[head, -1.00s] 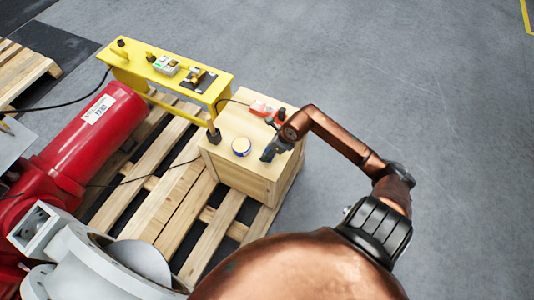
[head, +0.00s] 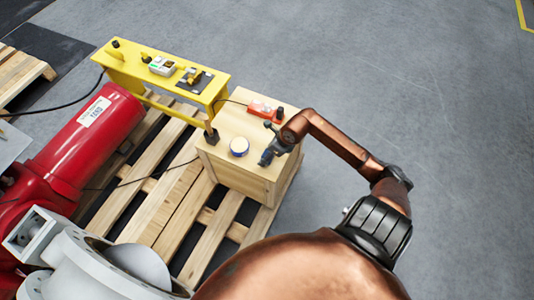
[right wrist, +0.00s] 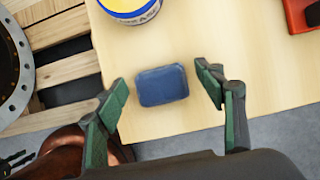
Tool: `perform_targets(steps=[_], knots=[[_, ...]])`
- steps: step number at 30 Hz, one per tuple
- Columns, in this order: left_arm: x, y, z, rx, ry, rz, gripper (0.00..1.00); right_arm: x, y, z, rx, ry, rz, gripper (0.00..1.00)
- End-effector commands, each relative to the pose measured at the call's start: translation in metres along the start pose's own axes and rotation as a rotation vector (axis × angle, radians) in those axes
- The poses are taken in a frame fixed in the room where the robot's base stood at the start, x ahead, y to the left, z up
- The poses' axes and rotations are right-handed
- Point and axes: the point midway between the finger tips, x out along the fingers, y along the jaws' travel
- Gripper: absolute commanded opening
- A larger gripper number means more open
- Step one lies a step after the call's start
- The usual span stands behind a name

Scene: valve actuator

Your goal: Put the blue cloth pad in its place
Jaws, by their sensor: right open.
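The blue cloth pad (right wrist: 161,86) lies flat on the light wooden crate top (right wrist: 185,119), seen in the right wrist view. My right gripper (right wrist: 163,78) is open, with one finger on each side of the pad and visible gaps to both. In the head view my right gripper (head: 269,156) is over the right part of the crate top (head: 228,125) and mostly covers the pad. My left gripper is not in view. I cannot tell from these frames which spot is the pad's place.
A red-orange item (head: 262,109) lies at the crate's back. A yellow bench (head: 130,72) holds small parts. A red cylinder (head: 88,135) and grey valve body (head: 90,255) are at the left. Floor at right is clear.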

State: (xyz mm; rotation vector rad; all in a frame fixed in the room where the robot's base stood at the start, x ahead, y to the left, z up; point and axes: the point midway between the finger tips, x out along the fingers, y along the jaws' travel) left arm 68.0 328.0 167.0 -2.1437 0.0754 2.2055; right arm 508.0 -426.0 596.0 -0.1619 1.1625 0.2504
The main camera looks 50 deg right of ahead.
Motion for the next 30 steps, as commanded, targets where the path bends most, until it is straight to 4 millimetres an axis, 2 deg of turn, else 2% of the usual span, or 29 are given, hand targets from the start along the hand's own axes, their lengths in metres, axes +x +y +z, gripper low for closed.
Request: perform_targets(steps=[8,11,24,30], knots=[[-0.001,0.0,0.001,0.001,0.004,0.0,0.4,-0.006,0.0,0.002,-0.001,-0.002,-0.001,0.63],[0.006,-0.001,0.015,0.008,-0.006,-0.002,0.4,-0.019,-0.001,0.002,-0.001,-0.002,-0.003,0.63],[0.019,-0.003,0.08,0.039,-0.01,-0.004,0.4,-0.099,0.0,0.002,-0.002,-0.001,-0.002,0.63],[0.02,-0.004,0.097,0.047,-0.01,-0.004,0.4,-0.118,0.0,0.001,0.0,0.0,0.0,0.63]])
